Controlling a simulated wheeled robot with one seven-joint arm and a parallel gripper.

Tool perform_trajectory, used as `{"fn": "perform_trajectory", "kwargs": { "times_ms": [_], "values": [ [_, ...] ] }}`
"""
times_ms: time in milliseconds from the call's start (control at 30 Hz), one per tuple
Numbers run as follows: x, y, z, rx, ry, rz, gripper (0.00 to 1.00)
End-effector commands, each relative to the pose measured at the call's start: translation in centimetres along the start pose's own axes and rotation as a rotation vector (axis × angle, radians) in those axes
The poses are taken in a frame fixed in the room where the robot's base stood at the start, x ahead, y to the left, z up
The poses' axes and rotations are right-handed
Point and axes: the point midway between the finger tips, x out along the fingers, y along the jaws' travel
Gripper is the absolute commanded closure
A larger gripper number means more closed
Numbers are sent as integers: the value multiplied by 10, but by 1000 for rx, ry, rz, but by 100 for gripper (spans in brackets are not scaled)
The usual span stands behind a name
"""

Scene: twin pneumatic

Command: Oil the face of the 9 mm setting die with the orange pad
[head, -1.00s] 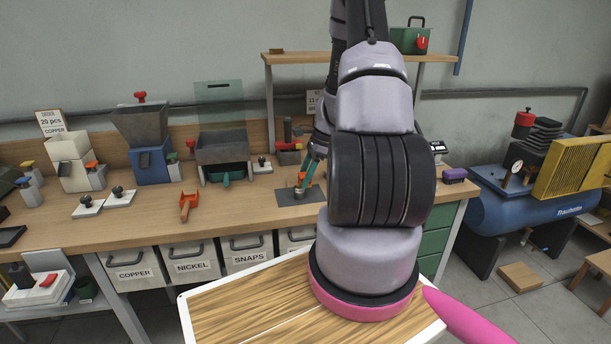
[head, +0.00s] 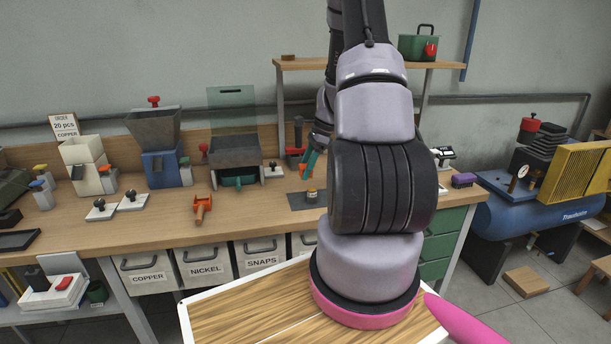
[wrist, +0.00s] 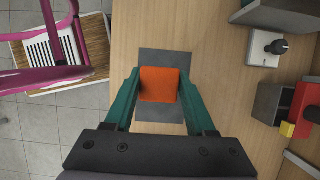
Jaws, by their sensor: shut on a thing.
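My gripper (head: 311,164) is shut on the orange pad (wrist: 160,85), which sits between its two teal fingers in the wrist view. The pad also shows small in the head view (head: 304,171). The gripper is above a dark grey mat (wrist: 162,58) on the bench, and the mat also shows in the head view (head: 299,204). A small round piece with a yellow band (head: 312,193), which seems to be the die, stands on the mat below the pad, apart from it. The pad hides this piece in the wrist view. No size marking is readable.
A purple brush (head: 463,180) lies right. The bench front is clear.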

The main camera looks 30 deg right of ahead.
Motion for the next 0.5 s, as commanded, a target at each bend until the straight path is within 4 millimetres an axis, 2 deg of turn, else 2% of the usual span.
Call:
{"fn": "perform_trajectory", "kwargs": {
  "times_ms": [300,500],
  "values": [
    [-26,3,10,0,0,-1,97],
    [-29,4,12,0,0,0,97]
  ]
}}
